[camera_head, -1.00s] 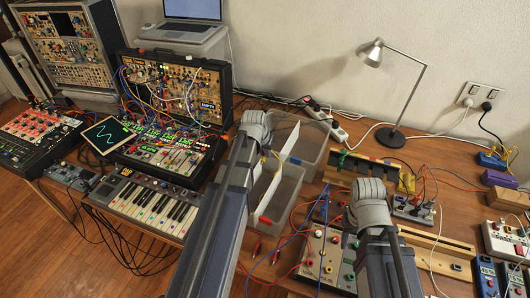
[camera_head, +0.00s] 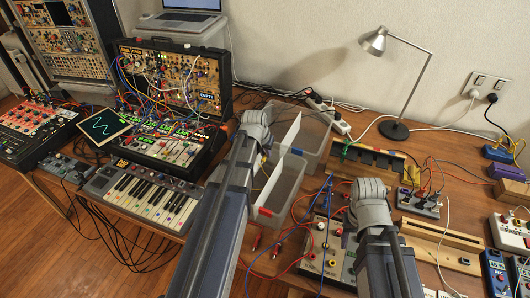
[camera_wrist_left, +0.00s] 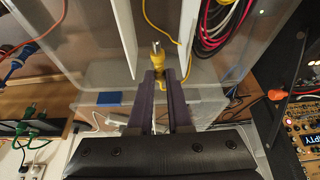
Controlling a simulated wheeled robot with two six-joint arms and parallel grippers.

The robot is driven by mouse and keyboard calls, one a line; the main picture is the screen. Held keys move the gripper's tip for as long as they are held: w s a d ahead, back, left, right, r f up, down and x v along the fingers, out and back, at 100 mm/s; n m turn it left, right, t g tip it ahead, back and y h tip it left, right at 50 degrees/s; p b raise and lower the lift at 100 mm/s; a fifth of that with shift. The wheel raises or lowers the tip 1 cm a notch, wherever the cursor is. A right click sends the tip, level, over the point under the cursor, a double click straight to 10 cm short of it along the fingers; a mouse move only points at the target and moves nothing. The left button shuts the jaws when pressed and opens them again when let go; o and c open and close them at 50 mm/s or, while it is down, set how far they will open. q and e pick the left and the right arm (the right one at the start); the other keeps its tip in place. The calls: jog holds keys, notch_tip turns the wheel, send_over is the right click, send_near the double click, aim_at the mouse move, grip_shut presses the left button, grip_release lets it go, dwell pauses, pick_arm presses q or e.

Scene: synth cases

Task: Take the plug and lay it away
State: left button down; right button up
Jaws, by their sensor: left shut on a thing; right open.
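A yellow plug (camera_wrist_left: 157,64) with a metal tip shows in the left wrist view. My left gripper (camera_wrist_left: 162,80) is shut on it, with the tip pointing away from the fingers. The plug is over a clear plastic bin (camera_head: 276,205), between two white dividers (camera_wrist_left: 124,38). A yellow cable (camera_wrist_left: 165,30) shows beside it; I cannot tell its height above the bin floor. In the head view my left arm hides the plug and fingers. My right gripper (camera_head: 370,193) is above the table near a module with coloured jacks; its fingers are hidden.
Coiled pink, black and white cables (camera_wrist_left: 222,25) lie beyond one divider. Left of the bin are a keyboard (camera_head: 143,197) and a patched synth case (camera_head: 175,80). A desk lamp (camera_head: 394,130) and a slotted wooden rail (camera_head: 445,240) stand to the right. Loose cables cross the table.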

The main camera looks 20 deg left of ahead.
pick_arm(q)
jog(key=c, duration=0.8)
grip_release()
jog(key=shift+o, duration=0.2)
jog(key=shift+r, duration=0.1)
jog(key=p+v, duration=0.7)
jog(key=shift+s+r, duration=0.15)
jog(key=shift+r, duration=0.25)
pick_arm(e)
notch_tip(320, 180, up, 7)
jog(key=shift+r, duration=0.15)
pick_arm(q)
jog(key=s+d+f+m+g, duration=0.1)
jog(key=s+d+m+g, duration=0.1)
jog(key=s+d, duration=0.7)
jog(key=s+d+m+g+y, duration=0.1)
jog(key=s+d+m+g, duration=0.1)
jog(key=s+d, duration=0.7)
jog(key=d+g, duration=0.1)
jog(key=d, duration=0.5)
jog(key=shift+d+f, duration=0.2)
jog(key=shift+f, duration=0.15)
